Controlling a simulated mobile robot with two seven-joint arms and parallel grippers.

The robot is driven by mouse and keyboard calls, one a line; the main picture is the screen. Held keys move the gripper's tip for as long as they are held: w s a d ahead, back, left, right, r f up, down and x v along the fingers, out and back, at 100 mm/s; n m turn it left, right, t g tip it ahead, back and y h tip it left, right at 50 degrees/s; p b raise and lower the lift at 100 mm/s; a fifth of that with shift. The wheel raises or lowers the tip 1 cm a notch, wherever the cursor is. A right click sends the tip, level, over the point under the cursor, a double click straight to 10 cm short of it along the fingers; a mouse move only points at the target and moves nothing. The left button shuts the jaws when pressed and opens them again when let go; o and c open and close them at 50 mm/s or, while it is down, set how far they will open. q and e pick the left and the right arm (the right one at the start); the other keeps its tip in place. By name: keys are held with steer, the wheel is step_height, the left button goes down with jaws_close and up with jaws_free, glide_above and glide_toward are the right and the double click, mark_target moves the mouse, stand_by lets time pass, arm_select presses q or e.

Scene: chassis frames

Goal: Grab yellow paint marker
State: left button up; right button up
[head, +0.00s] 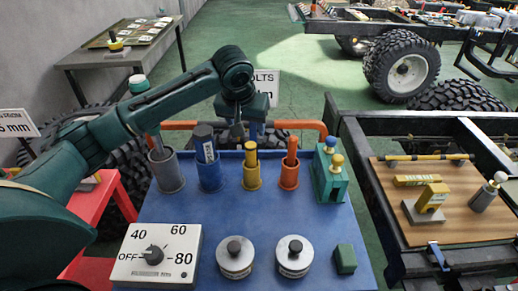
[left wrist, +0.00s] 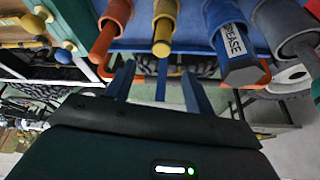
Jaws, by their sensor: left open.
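The yellow paint marker (head: 251,152) stands upright in a yellow cup (head: 252,178) near the back of the blue table. It also shows in the left wrist view (left wrist: 162,48), with its free end toward my fingers. My left gripper (head: 238,128) is above and behind the cups, close to the marker in the head view. In the left wrist view, its two blue fingers (left wrist: 160,78) are spread and empty, one to each side of the marker's line. The marker is not visibly between the fingers. My right gripper is not in view.
An orange cup with an orange marker (head: 289,172) stands right of the yellow one, a blue cup with a dark grease tube (head: 205,152) left. Farther out are a grey cup (head: 165,172) and a teal holder (head: 327,176). A dial box (head: 157,254) and weights occupy the front.

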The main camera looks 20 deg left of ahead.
mark_target(251, 152)
arm_select(q)
steer(key=x, duration=0.6)
steer(key=shift+f, duration=0.45)
steer(key=shift+s+x, duration=0.15)
steer(key=shift+x, duration=1.35)
steer(key=shift+s+x, duration=0.2)
steer(key=shift+x, duration=1.25)
steer(key=shift+a+f, duration=0.1)
steer(key=shift+f, duration=0.05)
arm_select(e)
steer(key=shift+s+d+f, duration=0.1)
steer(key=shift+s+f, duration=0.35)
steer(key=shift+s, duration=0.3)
arm_select(q)
steer(key=shift+c, duration=0.3)
steer(key=c, duration=1)
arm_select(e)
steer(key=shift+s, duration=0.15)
